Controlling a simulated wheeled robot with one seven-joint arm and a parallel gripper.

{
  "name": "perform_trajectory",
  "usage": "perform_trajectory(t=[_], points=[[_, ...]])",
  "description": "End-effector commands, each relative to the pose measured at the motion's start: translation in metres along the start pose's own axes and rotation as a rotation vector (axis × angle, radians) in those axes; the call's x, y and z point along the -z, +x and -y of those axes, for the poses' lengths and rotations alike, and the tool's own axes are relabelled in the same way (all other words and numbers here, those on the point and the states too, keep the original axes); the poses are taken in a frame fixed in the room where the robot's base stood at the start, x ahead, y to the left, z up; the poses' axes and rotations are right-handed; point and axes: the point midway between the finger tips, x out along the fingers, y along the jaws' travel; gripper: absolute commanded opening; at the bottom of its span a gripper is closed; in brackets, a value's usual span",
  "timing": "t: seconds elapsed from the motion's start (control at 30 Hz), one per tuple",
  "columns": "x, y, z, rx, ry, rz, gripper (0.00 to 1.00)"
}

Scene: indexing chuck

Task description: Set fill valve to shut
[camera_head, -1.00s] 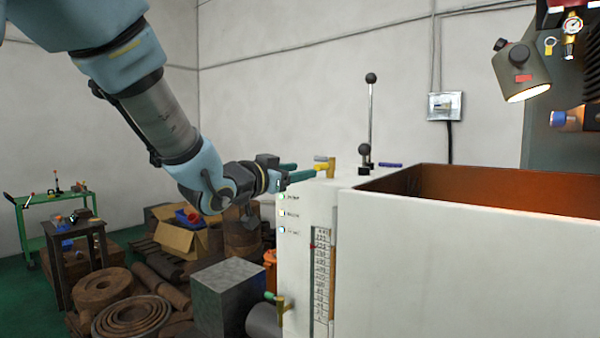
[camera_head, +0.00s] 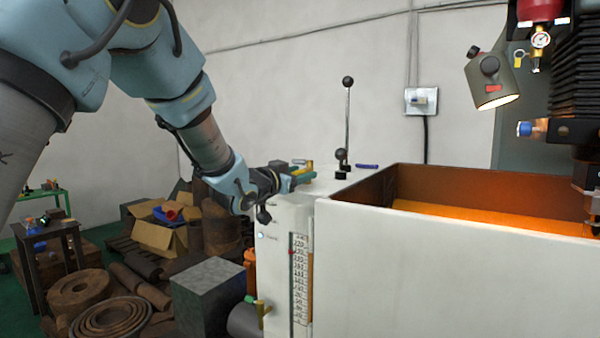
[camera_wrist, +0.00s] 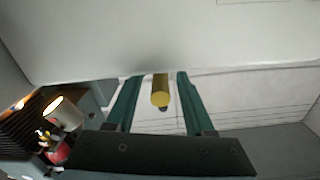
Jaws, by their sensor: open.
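The brass fill valve with its yellow handle (camera_head: 309,165) stands on the top left corner of the white cabinet (camera_head: 400,260). My gripper (camera_head: 302,171) is at that corner, its teal fingers level with the handle. In the wrist view, the yellow handle (camera_wrist: 160,92) lies between the two open fingers of my gripper (camera_wrist: 160,77), with a gap on both sides. The valve's lower body is hidden by the fingers in the head view. I cannot tell the valve's set position from its handle.
A second brass valve (camera_head: 262,310) sits low on the cabinet's left side. The open orange-lined tank (camera_head: 460,185) is to the right, below a lamp (camera_head: 491,82).

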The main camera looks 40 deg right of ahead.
Motion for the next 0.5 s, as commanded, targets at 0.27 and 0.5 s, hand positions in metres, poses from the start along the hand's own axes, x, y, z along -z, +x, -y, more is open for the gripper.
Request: perform_trajectory(t=[0.27, 0.5], points=[[-0.0001, -0.0004, 0.0001, 0.000, 0.000, 0.000, 0.31], [-0.0001, -0.0004, 0.0001, 0.000, 0.000, 0.000, 0.04]])
